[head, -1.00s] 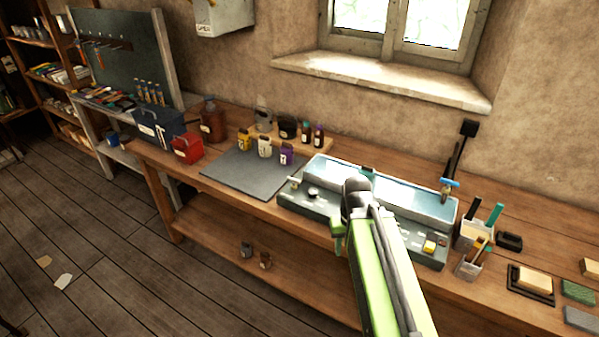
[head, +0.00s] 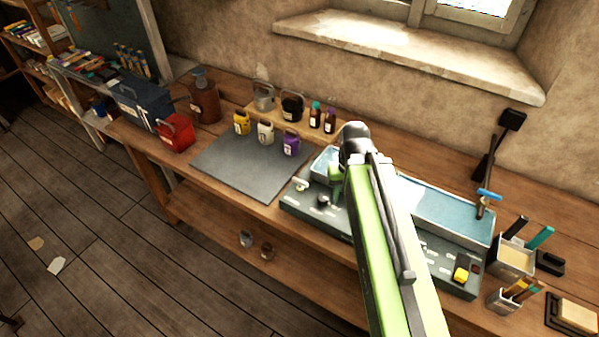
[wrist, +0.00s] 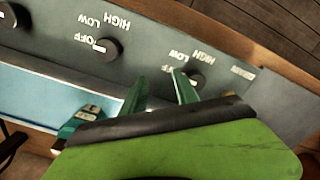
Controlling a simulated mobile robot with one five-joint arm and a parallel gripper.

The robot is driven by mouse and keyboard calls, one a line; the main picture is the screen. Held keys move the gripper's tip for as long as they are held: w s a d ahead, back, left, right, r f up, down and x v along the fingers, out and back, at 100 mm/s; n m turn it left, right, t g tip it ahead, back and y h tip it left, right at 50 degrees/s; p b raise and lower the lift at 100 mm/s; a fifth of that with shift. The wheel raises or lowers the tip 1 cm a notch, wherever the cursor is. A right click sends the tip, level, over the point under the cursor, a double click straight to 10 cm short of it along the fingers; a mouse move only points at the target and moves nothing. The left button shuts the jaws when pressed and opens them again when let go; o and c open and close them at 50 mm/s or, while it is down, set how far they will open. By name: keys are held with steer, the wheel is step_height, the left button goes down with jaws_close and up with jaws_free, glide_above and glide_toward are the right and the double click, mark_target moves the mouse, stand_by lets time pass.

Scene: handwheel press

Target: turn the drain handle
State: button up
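The tray unit (head: 440,262) has a dark front panel with black knobs and a pale blue basin. At its left end, the small brass-coloured drain handle (head: 300,185) sticks out beside a black knob (head: 323,201). In the wrist view, the panel text is upside down and a small label, apparently for the drain, is at the right. A yellowish bit of the drain handle (wrist: 230,94) shows just above my wrist housing; the rest is hidden. My gripper (wrist: 158,80) is open and empty, its green fingers apart, with the right fingertip close to a knob (wrist: 196,80). My gripper (head: 334,188) is over the unit's left part.
A blue-handled tap (head: 488,195) stands at the unit's right end. A grey mat (head: 238,170) lies left of the unit, with yellow, white and purple containers along its back edge. Brush cups (head: 513,262) stand at the right. The mat's middle is clear.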

steer(key=shift+o, duration=1.2)
steer(key=shift+w+r, duration=0.15)
steer(key=shift+r, duration=0.05)
steer(key=o, duration=0.6)
steer(key=w+a+r+m+p, duration=0.1)
steer(key=r+p, duration=0.2)
steer(key=w+a+r+m+p, duration=0.1)
steer(key=w+a+r+p, duration=0.1)
steer(key=r+p, duration=0.1)
steer(key=w+a+r+p, duration=0.1)
steer(key=a+r+p, duration=0.1)
steer(key=r+p, duration=0.1)
steer(key=shift+w+m, duration=0.25)
steer(key=shift+m, duration=0.15)
steer(key=shift+o, duration=0.2)
step_height(320, 180, up, 7)
steer(key=m+p, duration=0.4)
steer(key=p, duration=0.4)
glide_above(300, 181)
step_height(300, 181, down, 18)
steer(key=b, duration=1.8)
steer(key=shift+r, duration=0.35)
steer(key=shift+c, duration=0.2)
